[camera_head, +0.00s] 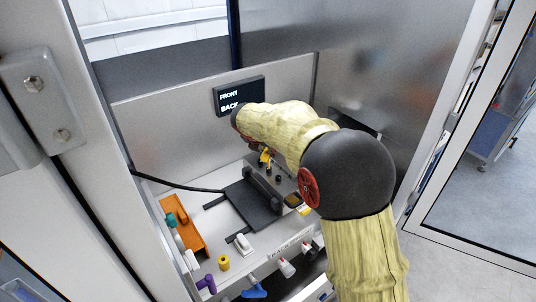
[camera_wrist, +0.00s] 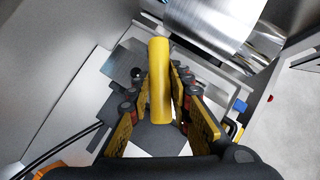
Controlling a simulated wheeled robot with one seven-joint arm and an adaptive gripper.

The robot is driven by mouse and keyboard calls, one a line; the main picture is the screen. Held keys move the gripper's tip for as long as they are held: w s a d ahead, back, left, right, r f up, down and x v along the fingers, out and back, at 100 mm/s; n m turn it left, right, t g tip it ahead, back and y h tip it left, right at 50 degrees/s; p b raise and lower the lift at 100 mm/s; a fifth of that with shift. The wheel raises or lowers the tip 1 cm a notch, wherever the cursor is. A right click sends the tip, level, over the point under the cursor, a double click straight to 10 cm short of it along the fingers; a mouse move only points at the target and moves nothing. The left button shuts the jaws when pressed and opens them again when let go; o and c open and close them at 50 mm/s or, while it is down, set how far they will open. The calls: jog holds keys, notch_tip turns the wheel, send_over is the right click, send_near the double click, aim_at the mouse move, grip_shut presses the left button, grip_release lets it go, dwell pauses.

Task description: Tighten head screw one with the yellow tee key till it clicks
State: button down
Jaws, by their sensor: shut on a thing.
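The yellow tee key (camera_wrist: 159,80) stands between the two fingers of my gripper (camera_wrist: 156,92) in the wrist view. Its yellow handle bar is seen from above, and its lower end is hidden. My gripper is shut on it. In the head view my gripper (camera_head: 267,161) is above the dark coating fixture, and only a bit of yellow shows there, partly behind my arm. I cannot make out head screw one or whether the key's tip sits in it. A display (camera_head: 240,96) behind reads FRONT and BACK.
A dark plate (camera_head: 243,212) with a raised bar lies in front of my gripper. An orange tray (camera_head: 189,243), a yellow cylinder (camera_head: 223,263), a purple-handled tool (camera_head: 206,284) and a blue tool (camera_head: 254,291) are at the front left. A shiny roller (camera_wrist: 215,22) is close in the wrist view.

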jog(key=shift+r+p, duration=0.85)
jog(key=shift+p, duration=0.05)
dwell(0.4)
jog(key=shift+r, duration=0.1)
jog(key=shift+s+a+r, duration=0.1)
jog(key=shift+r, duration=1.5)
dwell(1.5)
